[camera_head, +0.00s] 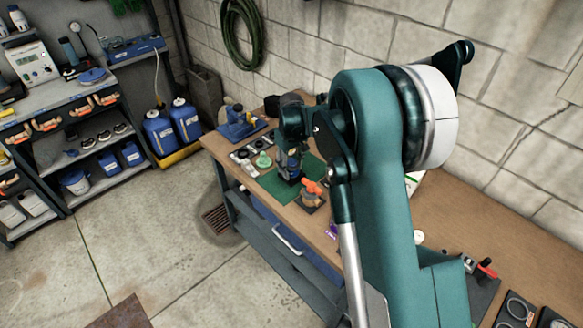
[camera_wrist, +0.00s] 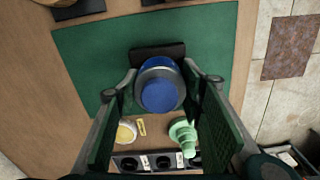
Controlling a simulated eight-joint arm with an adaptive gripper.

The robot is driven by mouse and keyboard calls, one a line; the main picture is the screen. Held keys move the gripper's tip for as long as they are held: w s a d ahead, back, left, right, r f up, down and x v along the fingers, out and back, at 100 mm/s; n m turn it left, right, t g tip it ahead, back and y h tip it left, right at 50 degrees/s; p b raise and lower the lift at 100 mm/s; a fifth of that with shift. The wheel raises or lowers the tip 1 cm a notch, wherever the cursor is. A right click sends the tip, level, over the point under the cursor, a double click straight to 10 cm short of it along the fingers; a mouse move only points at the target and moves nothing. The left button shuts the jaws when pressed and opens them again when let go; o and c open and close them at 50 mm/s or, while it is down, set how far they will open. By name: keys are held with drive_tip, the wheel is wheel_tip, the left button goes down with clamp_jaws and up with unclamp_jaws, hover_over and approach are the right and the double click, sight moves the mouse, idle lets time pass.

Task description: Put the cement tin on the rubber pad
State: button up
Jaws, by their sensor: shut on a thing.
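The cement tin, with a round blue top and pale rim (camera_wrist: 160,90), is between the two fingers of my gripper (camera_wrist: 162,84) in the wrist view. My gripper is shut on its sides. A flat black pad, which looks like the rubber pad (camera_wrist: 158,52), shows just beyond the tin, partly hidden by it. The tin overlaps its near edge in this view; I cannot tell whether they touch. In the head view my gripper (camera_head: 290,155) is over the green mat on the bench, and the tin is mostly hidden there.
A green mat (camera_wrist: 90,60) lies on the wooden bench. A green stepped cone (camera_wrist: 183,134), a pale round item (camera_wrist: 126,131) and a dark tray (camera_wrist: 130,163) are near the gripper. An orange-handled valve (camera_head: 312,190) stands close by, and a blue tool (camera_head: 240,125) sits behind.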

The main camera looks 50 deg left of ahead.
sight(292, 161)
drive_tip(key=o, duration=1)
drive_tip(key=shift+f, duration=0.1)
wheel_tip(292, 161, up, 12)
drive_tip(key=shift+r, duration=0.15)
idle(0.6)
drive_tip(key=shift+r, duration=0.1)
idle(0.4)
